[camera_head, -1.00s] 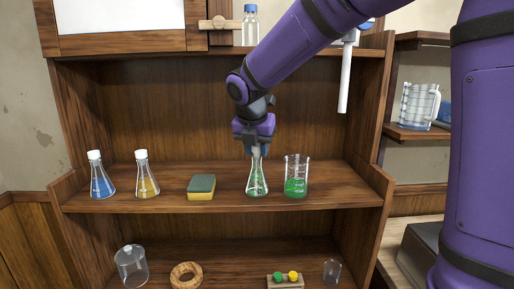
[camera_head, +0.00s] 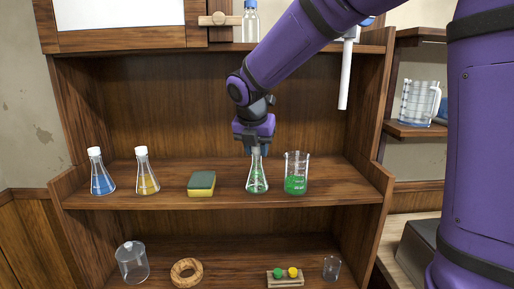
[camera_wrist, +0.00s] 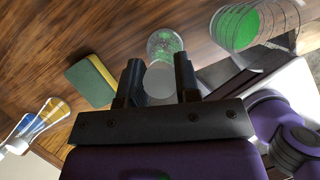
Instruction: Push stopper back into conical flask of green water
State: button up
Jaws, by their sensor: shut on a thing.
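The conical flask of green water (camera_head: 257,180) stands upright on the middle shelf, just left of a beaker of green liquid. My gripper (camera_head: 257,149) points down right over the flask's mouth. In the wrist view, a pale round stopper (camera_wrist: 159,79) sits between the two fingers of my gripper (camera_wrist: 160,78), which are shut on it. The flask's green base (camera_wrist: 165,44) shows beyond the stopper. In the head view the stopper is hidden by the gripper. I cannot tell how deep the stopper sits in the neck.
The green beaker (camera_head: 296,176) stands close on the right. A sponge (camera_head: 201,184) lies to the left, with stoppered yellow (camera_head: 147,174) and blue (camera_head: 101,178) flasks farther left. A white rod (camera_head: 345,80) hangs above right. Shelf front is clear.

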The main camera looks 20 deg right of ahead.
jog(key=o, duration=1)
